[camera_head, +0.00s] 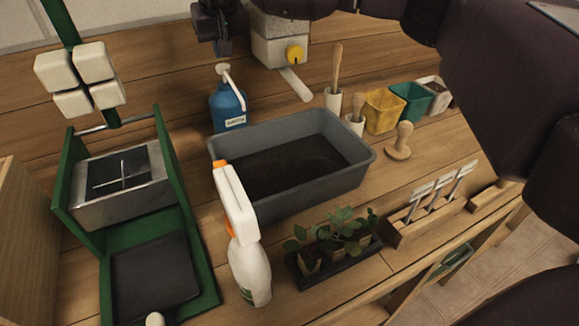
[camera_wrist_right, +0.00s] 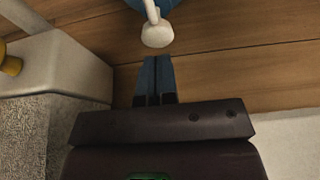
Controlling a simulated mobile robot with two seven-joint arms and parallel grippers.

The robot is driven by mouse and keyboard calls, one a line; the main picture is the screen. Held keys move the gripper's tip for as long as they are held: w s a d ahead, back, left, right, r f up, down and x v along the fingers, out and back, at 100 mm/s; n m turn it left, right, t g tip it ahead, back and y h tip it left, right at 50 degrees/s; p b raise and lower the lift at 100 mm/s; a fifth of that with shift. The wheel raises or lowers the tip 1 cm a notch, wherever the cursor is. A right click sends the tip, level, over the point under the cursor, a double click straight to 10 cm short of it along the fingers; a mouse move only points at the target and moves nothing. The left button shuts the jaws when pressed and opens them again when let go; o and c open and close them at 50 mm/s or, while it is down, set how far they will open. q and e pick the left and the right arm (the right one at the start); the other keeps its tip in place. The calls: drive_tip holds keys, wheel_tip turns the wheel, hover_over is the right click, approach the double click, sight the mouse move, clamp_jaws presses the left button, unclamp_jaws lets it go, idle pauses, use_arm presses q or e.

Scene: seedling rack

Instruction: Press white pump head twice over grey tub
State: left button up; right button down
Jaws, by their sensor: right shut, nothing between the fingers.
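A blue bottle (camera_head: 228,108) with a white pump head (camera_head: 224,69) stands upright behind the left end of the grey tub (camera_head: 355,165). The pump's white spout slants down toward the tub, which holds dark soil. My right gripper (camera_head: 222,50) is shut and empty, just above and behind the pump head in the head view. In the right wrist view, the gripper's closed fingertips (camera_wrist_right: 156,60) are just short of the white pump head (camera_wrist_right: 158,35); whether they touch cannot be told, but a small gap shows. My left gripper is not in view.
A pale box with a yellow knob (camera_head: 295,54) stands right of my right gripper. A white spray bottle (camera_head: 250,265) stands in front of the tub. A green press frame (camera_head: 170,215) is at left, seedlings (camera_head: 340,230) in front, small pots (camera_head: 383,110) at right.

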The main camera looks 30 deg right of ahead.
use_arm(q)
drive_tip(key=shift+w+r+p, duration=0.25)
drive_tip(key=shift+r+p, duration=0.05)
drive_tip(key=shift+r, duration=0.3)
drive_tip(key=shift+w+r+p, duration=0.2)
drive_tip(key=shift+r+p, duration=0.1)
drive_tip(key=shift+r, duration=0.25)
use_arm(e)
wheel_tip(320, 180, up, 6)
drive_tip(key=shift+f, duration=0.1)
